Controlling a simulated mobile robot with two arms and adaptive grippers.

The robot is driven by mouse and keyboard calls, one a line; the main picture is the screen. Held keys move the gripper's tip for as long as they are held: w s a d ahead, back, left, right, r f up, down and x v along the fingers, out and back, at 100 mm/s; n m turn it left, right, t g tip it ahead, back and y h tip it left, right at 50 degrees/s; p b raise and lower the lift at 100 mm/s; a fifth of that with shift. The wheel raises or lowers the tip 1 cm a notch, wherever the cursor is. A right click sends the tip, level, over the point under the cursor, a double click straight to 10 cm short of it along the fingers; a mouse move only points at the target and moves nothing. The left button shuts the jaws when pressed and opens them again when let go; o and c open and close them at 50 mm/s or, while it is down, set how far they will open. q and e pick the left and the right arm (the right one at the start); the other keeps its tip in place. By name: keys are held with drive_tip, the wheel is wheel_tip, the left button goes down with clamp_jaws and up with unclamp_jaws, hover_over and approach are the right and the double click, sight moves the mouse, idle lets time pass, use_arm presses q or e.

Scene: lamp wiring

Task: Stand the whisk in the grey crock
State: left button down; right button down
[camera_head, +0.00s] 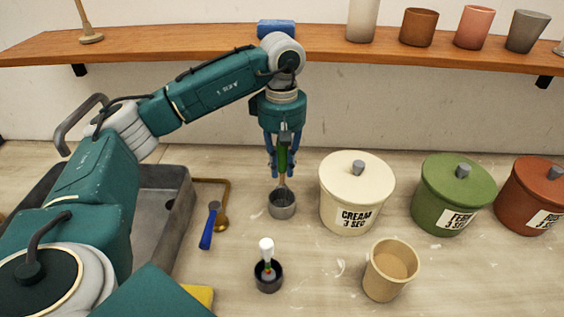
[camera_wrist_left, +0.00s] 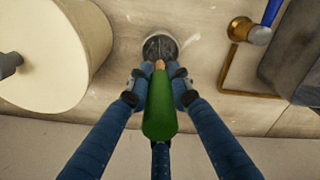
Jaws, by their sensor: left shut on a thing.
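My left gripper (camera_head: 282,172) is shut on the green handle of a tool that looks like the whisk (camera_head: 283,158). The whisk hangs upright, handle up, and its lower end reaches down to the mouth of the small grey crock (camera_head: 283,212). In the left wrist view the green handle (camera_wrist_left: 160,115) lies between the fingers, and the lower end overlaps the opening of the crock (camera_wrist_left: 160,40). I cannot tell whether the head touches the bottom. My right gripper is not in view.
A cream canister (camera_head: 352,185), a green canister (camera_head: 452,195) and a red-brown one (camera_head: 533,195) stand to the right. A beige cup (camera_head: 388,268) and a dark pot (camera_head: 269,282) with a white-topped tool stand in front.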

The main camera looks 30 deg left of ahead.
use_arm(q)
drive_tip(key=shift+f, duration=0.3)
drive_tip(key=shift+f+b, duration=0.5)
drive_tip(key=shift+f, duration=0.1)
idle(0.3)
drive_tip(key=c, duration=1.5)
unclamp_jaws()
wheel_tip(320, 180, up, 12)
drive_tip(key=shift+r, duration=0.1)
